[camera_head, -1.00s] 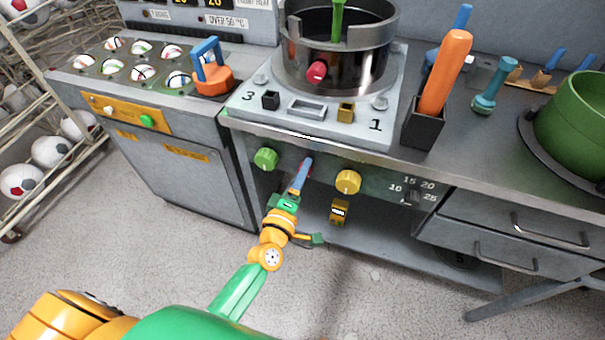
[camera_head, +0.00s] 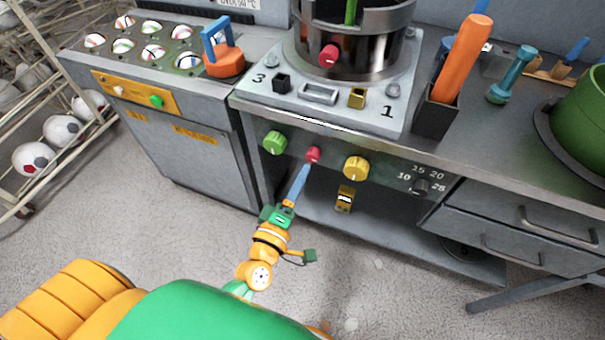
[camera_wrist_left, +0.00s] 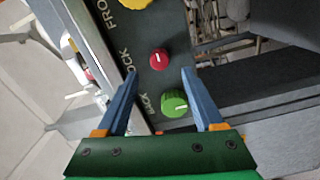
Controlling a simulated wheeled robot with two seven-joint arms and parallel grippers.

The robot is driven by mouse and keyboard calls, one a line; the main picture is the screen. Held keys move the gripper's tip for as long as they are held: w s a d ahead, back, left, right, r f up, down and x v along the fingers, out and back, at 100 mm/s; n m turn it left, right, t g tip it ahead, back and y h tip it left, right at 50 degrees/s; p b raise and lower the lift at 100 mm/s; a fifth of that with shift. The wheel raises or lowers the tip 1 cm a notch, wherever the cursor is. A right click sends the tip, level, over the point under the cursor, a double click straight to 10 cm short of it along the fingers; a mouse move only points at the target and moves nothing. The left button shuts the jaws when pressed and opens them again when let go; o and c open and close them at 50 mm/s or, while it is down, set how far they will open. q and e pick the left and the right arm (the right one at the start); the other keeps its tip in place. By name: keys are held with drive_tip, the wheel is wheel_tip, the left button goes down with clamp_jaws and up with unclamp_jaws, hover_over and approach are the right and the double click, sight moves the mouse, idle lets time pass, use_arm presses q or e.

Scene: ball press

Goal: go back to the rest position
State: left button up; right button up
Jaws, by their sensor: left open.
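My left gripper (camera_head: 302,171) is just in front of the control panel (camera_head: 320,160), with its blue fingers pointing at the red knob (camera_head: 313,154). In the left wrist view the fingers are spread wide with nothing between them. The red knob (camera_wrist_left: 158,58) lies beyond the fingertips, apart from them. The green knob (camera_wrist_left: 174,103) shows in the gap between the fingers, on the panel behind. My right gripper is in neither current view.
A yellow knob (camera_head: 356,168) and a small dark dial (camera_head: 422,186) sit along the same panel. The metal pot press (camera_head: 355,50) stands on the counter above. A rack of balls (camera_head: 40,120) stands at the left. The floor in front is open.

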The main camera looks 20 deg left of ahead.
use_arm(q)
drive_tip(key=shift+f, duration=0.1)
drive_tip(key=s+f+m+g+p, duration=0.1)
drive_tip(key=s+f+m+g, duration=0.3)
drive_tip(key=f, duration=0.4)
drive_tip(key=s+f+m+g+h+p, duration=0.1)
drive_tip(key=s+f+m+g+p, duration=0.15)
drive_tip(key=s+f+m, duration=0.35)
drive_tip(key=s+f+m+g+p, duration=0.15)
drive_tip(key=s+f+g, duration=0.25)
drive_tip(key=f, duration=0.5)
drive_tip(key=s+a+f+m+g, duration=0.2)
drive_tip(key=s+f+m+g, duration=0.1)
drive_tip(key=s, duration=0.6)
drive_tip(key=s+a+f+m+g+y, duration=0.1)
drive_tip(key=s+a+f+m+g, duration=0.2)
drive_tip(key=s, duration=0.6)
drive_tip(key=shift+f+y, duration=0.25)
drive_tip(key=shift+y, duration=0.05)
drive_tip(key=shift+d+g, duration=0.1)
drive_tip(key=shift+g, duration=0.15)
